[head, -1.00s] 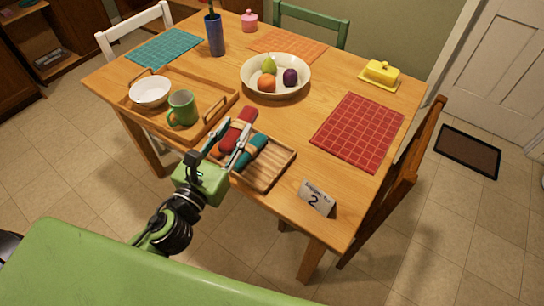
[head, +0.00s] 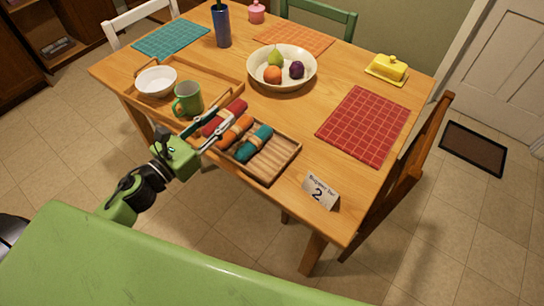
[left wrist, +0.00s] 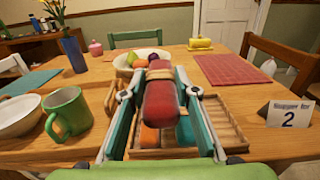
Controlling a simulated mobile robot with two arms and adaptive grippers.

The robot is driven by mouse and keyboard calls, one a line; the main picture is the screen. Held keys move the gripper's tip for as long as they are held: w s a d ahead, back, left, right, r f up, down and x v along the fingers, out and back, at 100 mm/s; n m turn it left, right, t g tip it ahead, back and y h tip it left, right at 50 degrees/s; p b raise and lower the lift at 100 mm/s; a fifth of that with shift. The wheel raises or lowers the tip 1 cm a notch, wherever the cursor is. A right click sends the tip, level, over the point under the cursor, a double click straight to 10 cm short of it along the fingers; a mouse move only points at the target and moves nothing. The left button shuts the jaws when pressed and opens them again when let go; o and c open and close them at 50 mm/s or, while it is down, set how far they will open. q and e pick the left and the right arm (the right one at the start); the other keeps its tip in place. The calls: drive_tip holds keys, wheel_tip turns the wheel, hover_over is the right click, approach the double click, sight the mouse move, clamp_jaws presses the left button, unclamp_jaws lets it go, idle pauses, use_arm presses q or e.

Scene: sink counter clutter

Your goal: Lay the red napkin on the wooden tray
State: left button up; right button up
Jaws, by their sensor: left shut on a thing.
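My left gripper (head: 223,112) is shut on the rolled red napkin (head: 229,113). In the left wrist view the red napkin (left wrist: 161,102) is clasped between both fingers, nearer the camera than the other rolls. The wooden tray (head: 213,75) with raised handles lies to the left, holding a white bowl (head: 156,81) and a green mug (head: 188,99). In the head view the red napkin shows near this tray's right end and the slatted holder's left edge. Its exact height is hard to tell. My right gripper is not in view.
A slatted wooden holder (head: 278,158) contains an orange roll (head: 236,131) and a teal roll (head: 254,143). A fruit bowl (head: 306,77), blue vase (head: 222,28), red placemat (head: 366,124) and number card (head: 320,192) stand around. The tray's right part looks clear beyond the mug.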

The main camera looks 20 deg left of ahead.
use_arm(q)
drive_tip(key=d+f+p, duration=0.1)
drive_tip(key=d+f, duration=0.2)
drive_tip(key=d, duration=0.6)
hover_over(269, 164)
drive_tip(key=a, duration=0.2)
drive_tip(key=f, duration=0.4)
drive_tip(key=shift+d+f, duration=0.25)
drive_tip(key=shift+d+f+b, duration=0.3)
drive_tip(key=shift+d+f, duration=0.1)
drive_tip(key=shift+f, duration=0.1)
drive_tip(key=shift+d+f, duration=0.2)
drive_tip(key=shift+f, duration=0.35)
drive_tip(key=shift+d+f, duration=0.15)
drive_tip(key=shift+f, duration=1.05)
